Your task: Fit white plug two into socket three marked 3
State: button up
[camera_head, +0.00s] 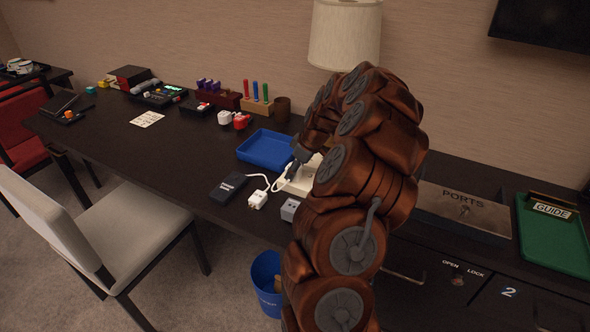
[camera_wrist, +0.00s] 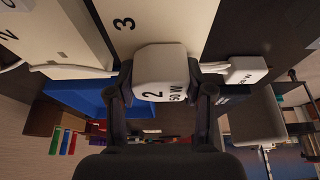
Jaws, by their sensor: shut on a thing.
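My gripper (camera_wrist: 161,98) is shut on white plug two (camera_wrist: 160,70), a white block marked 2 and 50 W, held between both fingers in the wrist view. The cream socket strip (camera_wrist: 70,30) lies beyond the plug, with the mark 3 (camera_wrist: 123,24) just above and left of the plug in the picture. Socket three's opening cannot be made out, and I cannot tell whether the plug touches the strip. In the head view the strip (camera_head: 284,184) is partly behind my arm, with my gripper (camera_head: 297,166) over it.
Another white plug (camera_head: 258,199) stands on the desk; it also shows in the wrist view (camera_wrist: 241,69).

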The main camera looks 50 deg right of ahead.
jog(key=o, duration=1.4)
jog(key=shift+f, duration=0.1)
jog(key=shift+c, duration=0.2)
jog(key=v, duration=1.2)
